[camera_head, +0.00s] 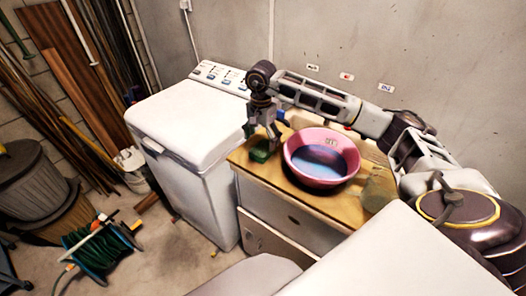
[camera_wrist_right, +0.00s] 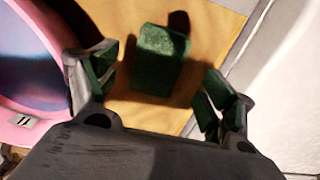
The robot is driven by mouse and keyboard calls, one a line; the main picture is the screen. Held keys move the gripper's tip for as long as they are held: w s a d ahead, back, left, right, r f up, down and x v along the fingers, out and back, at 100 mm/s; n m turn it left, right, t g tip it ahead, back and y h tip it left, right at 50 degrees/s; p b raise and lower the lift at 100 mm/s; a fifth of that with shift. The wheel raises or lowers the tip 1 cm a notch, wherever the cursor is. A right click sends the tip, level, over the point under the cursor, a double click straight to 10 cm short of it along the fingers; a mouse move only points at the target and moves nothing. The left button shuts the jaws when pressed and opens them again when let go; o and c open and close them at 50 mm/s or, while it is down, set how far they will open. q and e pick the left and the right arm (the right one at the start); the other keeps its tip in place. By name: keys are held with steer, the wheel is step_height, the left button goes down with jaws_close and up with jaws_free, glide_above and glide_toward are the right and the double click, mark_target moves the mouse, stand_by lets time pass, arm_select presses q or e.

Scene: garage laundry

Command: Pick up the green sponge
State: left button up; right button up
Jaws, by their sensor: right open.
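The green sponge (camera_head: 260,152) lies on the wooden top of a cabinet, left of a pink basin, in the head view. In the right wrist view the sponge (camera_wrist_right: 159,60) lies flat on the wood, ahead of and between the two fingers. My right gripper (camera_head: 262,135) reaches down just above the sponge. In the right wrist view my right gripper (camera_wrist_right: 155,85) is open and empty, one finger to each side of the sponge's near end. My left gripper is not in view.
The pink basin (camera_head: 297,166) stands close to the right gripper and also shows at the left in the wrist view (camera_wrist_right: 22,130). A white washing machine (camera_head: 185,120) stands left of the wooden cabinet top (camera_head: 262,172). A wall is behind.

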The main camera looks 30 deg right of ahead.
mark_target(261, 149)
steer(key=shift+s+a+f, duration=0.1)
steer(key=shift+f, duration=0.65)
step_height(261, 149, down, 3)
steer(key=shift+s+r+p, duration=0.1)
steer(key=shift+r+p, duration=0.05)
steer(key=shift+p, duration=0.25)
steer(key=shift+f, duration=0.45)
arm_select(q)
steer(key=shift+s+d+r, duration=0.2)
steer(key=shift+s+d, duration=0.1)
steer(key=shift+d, duration=0.15)
steer(key=shift+s+d+r, duration=0.15)
steer(key=shift+s+d, duration=0.1)
steer(key=shift+d, duration=0.2)
arm_select(e)
steer(key=shift+c, duration=0.5)
arm_select(q)
steer(key=shift+w+a+r, duration=0.1)
steer(key=shift+w+a, duration=0.6)
steer(key=shift+a, duration=0.2)
arm_select(e)
steer(key=c, duration=0.7)
